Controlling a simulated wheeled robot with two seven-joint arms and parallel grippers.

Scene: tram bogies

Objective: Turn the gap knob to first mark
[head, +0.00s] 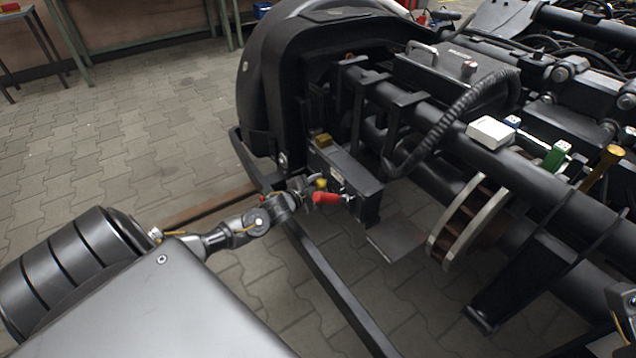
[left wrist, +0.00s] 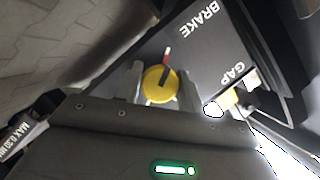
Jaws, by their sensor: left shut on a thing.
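The yellow round gap knob (left wrist: 157,84) sits on a dark panel (left wrist: 192,58) lettered BRAKE and GAP, upside down in the left wrist view. A dark pointer lies across the knob, and a small red mark shows just beyond it. My left gripper (left wrist: 160,88) has one finger on each side of the knob and is shut on it. In the head view the yellow knob (head: 321,184) shows small on the end of the dark box (head: 345,172), with my left gripper (head: 307,188) at it.
A red handle (head: 326,197) sticks out close beside the knob. A dark frame bar (head: 335,290) runs below the box. The bogie's thick tubes and brake disc (head: 470,220) fill the right. Paved floor (head: 150,130) is open at left.

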